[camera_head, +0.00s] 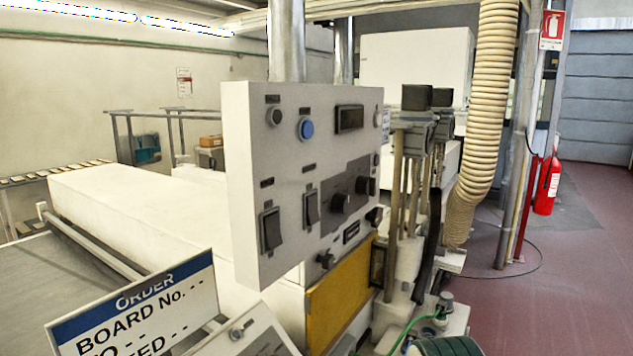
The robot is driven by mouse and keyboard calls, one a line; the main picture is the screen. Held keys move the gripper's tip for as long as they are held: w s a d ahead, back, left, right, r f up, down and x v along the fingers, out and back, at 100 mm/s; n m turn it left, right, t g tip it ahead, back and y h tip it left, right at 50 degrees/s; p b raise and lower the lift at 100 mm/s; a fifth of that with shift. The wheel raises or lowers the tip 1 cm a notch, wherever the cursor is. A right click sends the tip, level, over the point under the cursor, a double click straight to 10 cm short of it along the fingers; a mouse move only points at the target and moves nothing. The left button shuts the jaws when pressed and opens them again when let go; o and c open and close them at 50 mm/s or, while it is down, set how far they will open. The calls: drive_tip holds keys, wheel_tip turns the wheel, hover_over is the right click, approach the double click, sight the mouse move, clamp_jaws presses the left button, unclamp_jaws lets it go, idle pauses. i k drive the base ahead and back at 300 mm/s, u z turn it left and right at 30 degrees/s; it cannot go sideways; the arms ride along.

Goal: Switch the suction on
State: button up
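A white control panel (240,150) stands upright in the middle of the view. On its lower left are two dark rocker switches, a left one (270,229) and a right one (311,208), each with a small dark label above. The labels are too small to read, so I cannot tell which switch is for the suction or how either is set. Above them are a grey button (274,116), a blue button (306,128) and a dark display (349,118). Dark knobs (340,202) sit to the right. My gripper is not in view.
A white machine body (120,205) stretches behind the panel to the left. An order sign (140,310) stands in front at the lower left. A beige ribbed hose (490,100) hangs at right, near a red fire extinguisher (547,185). The reddish floor (580,270) at right looks mostly clear.

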sight(311, 215)
drive_tip(key=u, duration=3.35)
drive_tip(key=k, duration=1.45)
drive_tip(key=z, duration=1.55)
